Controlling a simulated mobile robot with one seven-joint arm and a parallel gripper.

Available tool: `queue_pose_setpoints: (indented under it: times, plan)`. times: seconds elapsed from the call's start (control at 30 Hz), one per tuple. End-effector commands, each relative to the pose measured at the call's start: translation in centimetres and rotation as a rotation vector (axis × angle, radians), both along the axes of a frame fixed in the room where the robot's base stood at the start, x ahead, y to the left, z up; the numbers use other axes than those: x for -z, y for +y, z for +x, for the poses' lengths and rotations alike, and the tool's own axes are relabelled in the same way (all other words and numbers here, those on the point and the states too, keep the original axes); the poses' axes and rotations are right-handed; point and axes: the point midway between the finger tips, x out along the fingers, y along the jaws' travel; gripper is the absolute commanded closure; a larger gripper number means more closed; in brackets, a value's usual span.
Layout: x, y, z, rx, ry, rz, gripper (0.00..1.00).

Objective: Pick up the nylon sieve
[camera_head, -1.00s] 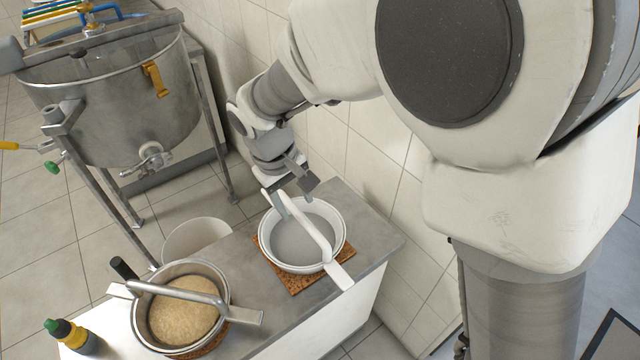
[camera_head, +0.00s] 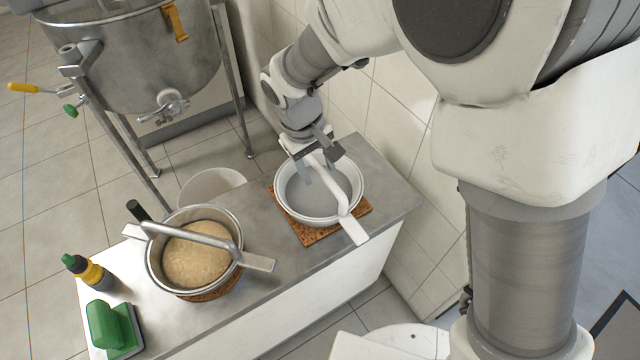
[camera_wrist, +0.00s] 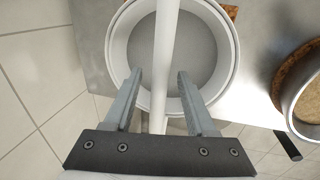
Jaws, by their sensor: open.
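The nylon sieve (camera_head: 294,208) is a white round sieve with grey mesh and a white bar handle arched across its top. It rests on a brown cork mat (camera_head: 307,235) on the metal-topped counter. My gripper (camera_head: 318,172) is over the sieve's far side. In the wrist view my gripper (camera_wrist: 158,75) is open, with one finger on each side of the sieve's white handle (camera_wrist: 166,60). Gaps show between the handle and both fingers.
A steel sieve (camera_head: 153,262) holding a tan mass stands to the left, with a bar handle. A yellow-black bottle (camera_head: 92,274) and a green-handled tool (camera_head: 112,328) are at the counter's left end. A white bucket (camera_head: 207,186) and steel tank (camera_head: 120,60) stand behind. A tiled wall is close right.

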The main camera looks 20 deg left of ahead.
Motion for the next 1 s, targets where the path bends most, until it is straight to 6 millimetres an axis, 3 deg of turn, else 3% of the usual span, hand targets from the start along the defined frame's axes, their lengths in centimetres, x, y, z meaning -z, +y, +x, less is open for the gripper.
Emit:
queue_pose_setpoints:
  times: [0.4,0.7,1.0]
  plan:
    - [0.25,-0.01,-0.01,0.0,0.0,0.0,0.44]
    - [0.24,-0.01,-0.01,0.0,0.0,0.0,0.98]
    - [0.24,0.01,-0.02,0.0,0.0,0.0,1.0]
